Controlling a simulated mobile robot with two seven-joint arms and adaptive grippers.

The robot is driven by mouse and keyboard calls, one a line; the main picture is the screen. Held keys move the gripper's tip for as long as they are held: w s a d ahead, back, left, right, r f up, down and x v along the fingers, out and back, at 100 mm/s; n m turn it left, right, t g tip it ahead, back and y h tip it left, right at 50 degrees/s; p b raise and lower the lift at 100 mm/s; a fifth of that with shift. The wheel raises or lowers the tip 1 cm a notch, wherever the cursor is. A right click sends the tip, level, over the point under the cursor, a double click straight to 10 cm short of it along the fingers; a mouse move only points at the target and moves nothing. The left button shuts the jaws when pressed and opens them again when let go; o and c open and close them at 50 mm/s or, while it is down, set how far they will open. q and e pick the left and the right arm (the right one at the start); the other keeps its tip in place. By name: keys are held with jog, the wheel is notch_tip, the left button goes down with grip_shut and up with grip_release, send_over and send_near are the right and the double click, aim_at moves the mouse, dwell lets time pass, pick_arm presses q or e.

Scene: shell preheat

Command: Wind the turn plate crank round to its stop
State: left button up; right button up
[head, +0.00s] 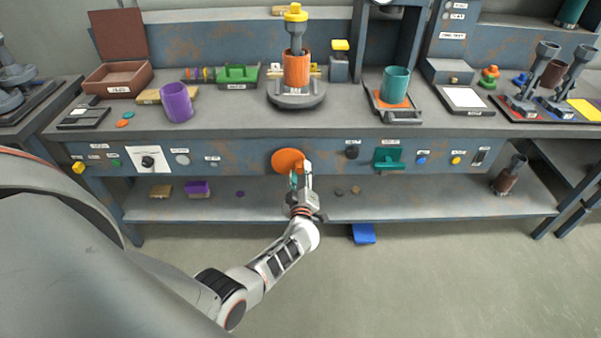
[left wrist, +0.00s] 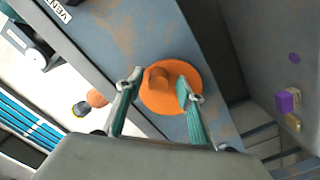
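The turn plate crank is an orange disc (head: 287,161) with a short peg, on the bench's front panel. In the left wrist view the crank disc (left wrist: 170,101) faces me, and its orange peg (left wrist: 159,78) sticks out towards me. My left gripper (head: 301,175) is in front of the crank's right side. In the left wrist view its teal fingers (left wrist: 160,84) are spread with the peg between them; I see a gap beside the peg. The round grey turn plate (head: 297,98) carries an orange cylinder (head: 297,68) above the crank. My right gripper is not in view.
A purple cup (head: 177,102) and a teal cup (head: 395,84) stand on the bench top. The panel also bears a black knob (head: 351,152) and a green handle (head: 388,158) right of the crank. The lower shelf (head: 290,206) is below the gripper's level.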

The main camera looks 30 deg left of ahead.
pick_arm(q)
jog(key=v, duration=1.2)
dwell(0.6)
jog(key=s+d+f+m+g+h+p, duration=0.1)
jog(key=s+d+m+h, duration=0.3)
jog(key=s+m, duration=0.2)
jog(key=s+d+f+m+g+h, duration=0.1)
jog(key=s+d+m+g+h, duration=0.1)
jog(key=s+d+m+h, duration=0.2)
jog(key=s+d+f+m+g+h+p, duration=0.1)
jog(key=s+d+f+m+h, duration=0.1)
jog(key=s+m, duration=0.7)
jog(key=s+d+h, duration=0.1)
jog(key=s+d, duration=0.1)
jog(key=s, duration=0.5)
jog(key=shift+d+g+h+p, duration=0.3)
jog(key=shift+d+g+h, duration=0.05)
jog(key=shift+g+h, duration=0.05)
